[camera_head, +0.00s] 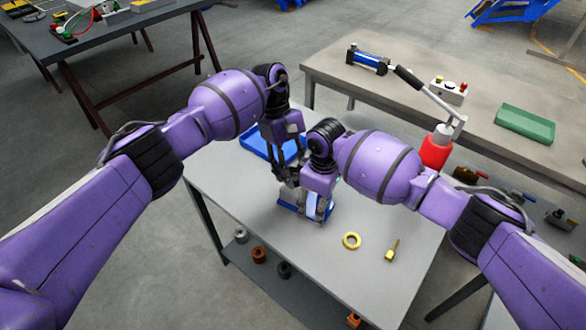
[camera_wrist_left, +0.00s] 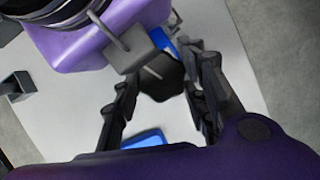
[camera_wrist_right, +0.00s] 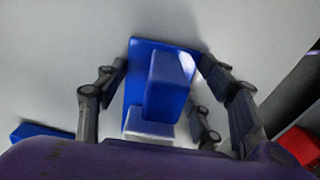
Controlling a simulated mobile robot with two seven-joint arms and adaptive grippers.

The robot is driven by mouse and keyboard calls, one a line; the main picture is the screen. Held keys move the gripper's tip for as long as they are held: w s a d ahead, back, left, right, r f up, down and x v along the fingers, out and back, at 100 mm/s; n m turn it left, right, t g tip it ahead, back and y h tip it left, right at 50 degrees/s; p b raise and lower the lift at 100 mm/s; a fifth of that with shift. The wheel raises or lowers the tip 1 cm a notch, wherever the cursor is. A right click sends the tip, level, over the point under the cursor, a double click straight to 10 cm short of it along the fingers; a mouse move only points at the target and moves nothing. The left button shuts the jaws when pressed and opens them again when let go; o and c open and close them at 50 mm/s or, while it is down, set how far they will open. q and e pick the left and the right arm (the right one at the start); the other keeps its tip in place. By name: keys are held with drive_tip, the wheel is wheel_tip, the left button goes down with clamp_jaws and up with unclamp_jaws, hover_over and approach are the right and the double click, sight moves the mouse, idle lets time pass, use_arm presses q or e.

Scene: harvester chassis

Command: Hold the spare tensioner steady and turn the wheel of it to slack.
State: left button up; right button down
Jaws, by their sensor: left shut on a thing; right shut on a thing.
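The spare tensioner (camera_head: 318,206) stands on the near table, with a blue base and a pale body largely hidden by my right gripper. The right wrist view shows its blue plate and block (camera_wrist_right: 168,82) between the fingers. My right gripper (camera_wrist_right: 160,88) is shut on this body. The tensioner's wheel looks like a dark knob with a light line on it (camera_wrist_left: 158,82) in the left wrist view. My left gripper (camera_wrist_left: 163,100) has its fingers on both sides of this wheel and is shut on it. In the head view the wheel is hidden behind the grippers.
A blue tray (camera_head: 256,143) lies behind the grippers. A yellow ring (camera_head: 351,241) and a brass-coloured pin (camera_head: 392,250) lie to the right of the tensioner. The back bench holds a blue cylinder (camera_head: 368,60), a button box (camera_head: 449,90) and a green tray (camera_head: 525,124).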

use_arm(q)
drive_tip(key=shift+a+n, duration=0.1)
drive_tip(key=shift+n, duration=0.7)
drive_tip(key=n+t+h, duration=0.1)
drive_tip(key=n, duration=0.2)
drive_tip(key=o, duration=1.1)
drive_tip(key=v, duration=1.2)
drive_tip(key=shift+s, duration=0.15)
